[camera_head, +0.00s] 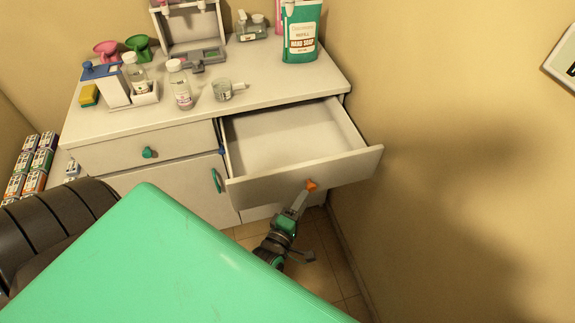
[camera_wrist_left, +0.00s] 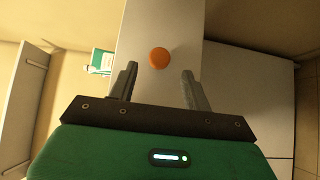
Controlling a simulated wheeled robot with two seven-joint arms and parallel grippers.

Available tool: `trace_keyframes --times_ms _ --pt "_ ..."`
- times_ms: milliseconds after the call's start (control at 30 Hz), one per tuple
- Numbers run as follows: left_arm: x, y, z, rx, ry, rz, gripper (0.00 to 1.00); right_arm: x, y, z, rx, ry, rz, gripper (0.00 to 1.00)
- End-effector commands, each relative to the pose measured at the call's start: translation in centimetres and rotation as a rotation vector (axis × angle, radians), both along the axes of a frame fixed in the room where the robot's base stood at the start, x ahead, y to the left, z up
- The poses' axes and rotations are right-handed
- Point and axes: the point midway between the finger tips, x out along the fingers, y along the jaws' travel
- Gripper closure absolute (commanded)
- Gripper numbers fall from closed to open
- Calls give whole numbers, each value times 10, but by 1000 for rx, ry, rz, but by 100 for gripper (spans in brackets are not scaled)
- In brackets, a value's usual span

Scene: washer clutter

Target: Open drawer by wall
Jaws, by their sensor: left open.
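The right-hand drawer by the wall (camera_head: 345,166) stands pulled well out of the white cabinet, and its inside looks empty. Its orange knob (camera_head: 311,185) is on the front panel. My left gripper (camera_head: 301,200) is just in front of and below this knob in the head view. In the left wrist view, the open left gripper (camera_wrist_left: 160,78) has its two dark fingers apart, with the orange knob (camera_wrist_left: 159,57) just beyond the gap between the tips. The fingers do not appear to touch the knob. My right gripper is not in view.
The cabinet's left drawer with a green knob (camera_head: 149,152) and the door with a green handle (camera_head: 216,181) are shut. Bottles, a glass cup (camera_head: 222,91) and a green soap refill pack (camera_head: 301,30) stand on top. A bare wall (camera_head: 450,140) rises close at right.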

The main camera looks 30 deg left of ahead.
Motion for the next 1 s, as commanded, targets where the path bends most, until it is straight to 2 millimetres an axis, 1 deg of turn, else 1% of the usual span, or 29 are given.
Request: trace_keyframes --times_ms 33,100,300,500,700,1000 --pt "-11 -1 -2 1 2 -1 50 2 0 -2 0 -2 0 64" --pt "-24 -2 -2 1 1 -1 50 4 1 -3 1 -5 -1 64" --pt "-58 -5 -2 2 2 -1 50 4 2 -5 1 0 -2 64" --pt "-81 -7 -1 0 0 -1 50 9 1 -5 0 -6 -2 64" --pt "-89 -7 0 0 0 0 50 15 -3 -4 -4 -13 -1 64" --pt "-89 -7 0 0 0 0 50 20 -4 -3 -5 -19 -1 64"
